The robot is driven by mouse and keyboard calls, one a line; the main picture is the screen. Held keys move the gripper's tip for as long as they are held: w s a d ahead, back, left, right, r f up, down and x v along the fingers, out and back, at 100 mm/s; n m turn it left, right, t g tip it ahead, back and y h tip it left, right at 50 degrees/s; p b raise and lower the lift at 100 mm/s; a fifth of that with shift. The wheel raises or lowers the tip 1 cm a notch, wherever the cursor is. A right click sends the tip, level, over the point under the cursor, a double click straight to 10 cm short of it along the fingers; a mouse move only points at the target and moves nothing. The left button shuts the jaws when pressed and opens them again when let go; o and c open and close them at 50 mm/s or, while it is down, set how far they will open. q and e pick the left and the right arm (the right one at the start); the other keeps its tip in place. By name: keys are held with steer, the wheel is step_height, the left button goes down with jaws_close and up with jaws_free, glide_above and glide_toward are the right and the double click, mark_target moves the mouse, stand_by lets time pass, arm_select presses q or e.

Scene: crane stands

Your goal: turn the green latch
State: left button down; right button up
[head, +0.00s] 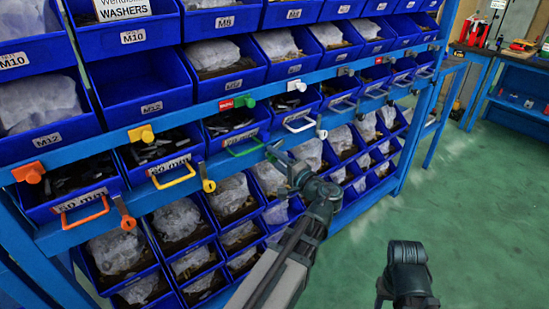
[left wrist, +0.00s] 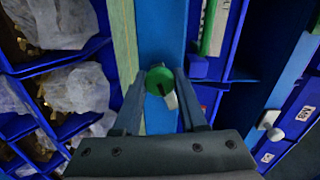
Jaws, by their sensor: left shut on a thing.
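The green latch (left wrist: 158,76) shows in the left wrist view as a round green knob with a dark slot, on a blue rail. My left gripper (left wrist: 161,104) has its two fingers on either side of the latch and is shut on it. In the head view my left gripper (head: 276,154) reaches the blue shelf rail just right of a green bin handle (head: 244,149). It hides most of the latch there. Part of my right arm shows at the lower right; its fingers are not in view.
Along the rails sit an orange latch (head: 127,221), a yellow latch (head: 208,186) and a white latch (head: 321,133). A green upper knob (head: 246,101) is above the handle. Blue bins (head: 140,85) fill the rack. The green floor (head: 470,220) at right is clear.

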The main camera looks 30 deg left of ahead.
arm_select(q)
steer(key=shift+m, duration=1.8)
steer(key=shift+f+m, duration=0.1)
steer(key=shift+m, duration=0.2)
steer(key=shift+c, duration=2.3)
jaws_free()
steer(key=shift+d, duration=0.1)
steer(key=v, duration=1.3)
steer(key=shift+d, duration=0.35)
